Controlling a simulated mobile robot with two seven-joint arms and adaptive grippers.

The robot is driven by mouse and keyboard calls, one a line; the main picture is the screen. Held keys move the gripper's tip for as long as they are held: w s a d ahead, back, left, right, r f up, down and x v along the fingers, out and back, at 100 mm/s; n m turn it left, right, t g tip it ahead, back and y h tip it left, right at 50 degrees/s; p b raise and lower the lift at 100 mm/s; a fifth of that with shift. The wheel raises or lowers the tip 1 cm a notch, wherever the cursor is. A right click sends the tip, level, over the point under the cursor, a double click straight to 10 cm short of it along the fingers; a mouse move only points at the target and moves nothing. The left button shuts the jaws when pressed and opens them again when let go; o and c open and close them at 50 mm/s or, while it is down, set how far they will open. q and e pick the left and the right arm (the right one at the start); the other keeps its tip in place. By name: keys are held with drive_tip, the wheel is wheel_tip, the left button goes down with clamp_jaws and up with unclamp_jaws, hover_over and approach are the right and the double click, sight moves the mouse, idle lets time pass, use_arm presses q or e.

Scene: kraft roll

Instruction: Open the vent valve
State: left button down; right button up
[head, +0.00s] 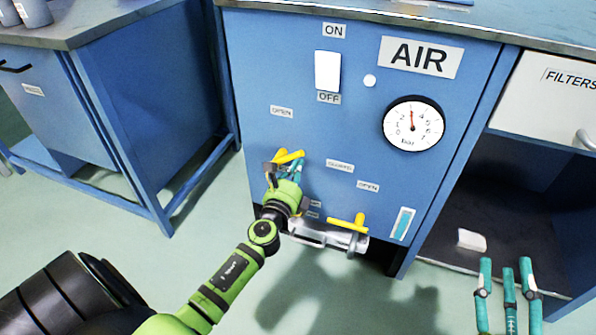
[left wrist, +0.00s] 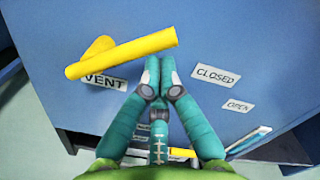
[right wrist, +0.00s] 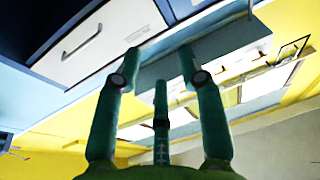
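The vent valve's yellow handle (head: 290,157) is on the blue panel's front, below an OPEN label (head: 282,111) and left of a CLOSED label (head: 340,166). In the left wrist view the handle (left wrist: 130,52) lies across the panel above the VENT label (left wrist: 105,82), its long end pointing right toward the CLOSED side. My left gripper (head: 294,166) is at the handle's right end. Its two upper fingertips (left wrist: 160,65) meet just below that end, with nothing seen between them; contact is unclear. My right gripper (head: 508,268) is open and empty at lower right, also in its wrist view (right wrist: 160,72).
A second yellow handle (head: 345,224) sits on a silver pipe (head: 318,236) below. The panel carries a white switch (head: 327,71) and a gauge (head: 413,125). An open shelf (head: 495,215) is at right, under the FILTERS drawer (head: 552,98).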

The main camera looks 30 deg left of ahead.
sight(291, 159)
use_arm(q)
drive_tip(key=r+n, duration=0.1)
drive_tip(key=a+r+n+p, duration=0.1)
drive_tip(key=n, duration=0.1)
drive_tip(key=n+p, duration=0.1)
drive_tip(key=shift+s+a+r, duration=0.15)
drive_tip(key=shift+a+r, duration=0.1)
drive_tip(key=shift+r, duration=0.15)
drive_tip(key=shift+s+a+r+n+p, duration=0.15)
drive_tip(key=shift+a+r+n+p, duration=0.2)
drive_tip(key=shift+a+n+p, duration=0.35)
drive_tip(key=shift+s+a+r+n+p, duration=0.1)
drive_tip(key=shift+a+r+n+p, duration=0.2)
drive_tip(key=shift+n, duration=0.7)
use_arm(e)
drive_tip(key=s+d+f+m+g+h, duration=0.1)
drive_tip(key=s+d+f+g, duration=0.3)
drive_tip(key=f, duration=0.6)
drive_tip(key=s+d+f+m+g+h, duration=0.1)
drive_tip(key=s+d+f+g+h, duration=0.3)
drive_tip(key=f+g, duration=0.5)
drive_tip(key=shift+s+f+h, duration=0.3)
drive_tip(key=shift+f, duration=0.3)
